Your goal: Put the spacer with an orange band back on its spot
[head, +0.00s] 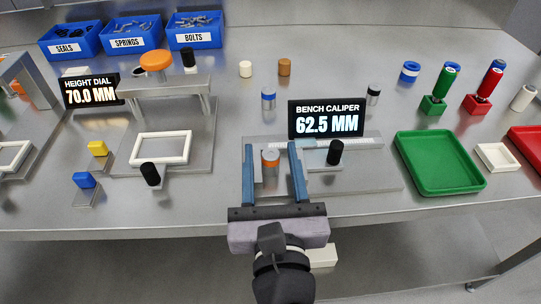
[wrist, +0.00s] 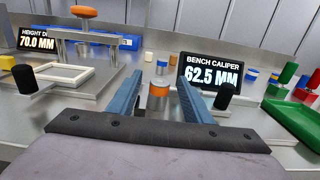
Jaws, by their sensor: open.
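The spacer with an orange band (head: 270,161) is a short grey metal cylinder standing upright at the left part of the bench caliper (head: 370,181). It also shows in the wrist view (wrist: 158,97). My gripper (head: 271,148) is open, with one blue finger on each side of the spacer and gaps visible between. In the wrist view the open fingers (wrist: 160,80) frame the spacer. The caliper's display (head: 327,120) reads 62.5 MM. I cannot make out an empty spot for the spacer; the display hides part of the table behind it.
A blue-banded spacer (head: 268,98) and a black-banded spacer (head: 373,94) stand behind the caliper. A black knob (head: 335,152) rises right of my gripper. A green tray (head: 440,163) lies to the right, and the height dial stand (head: 165,87) is left.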

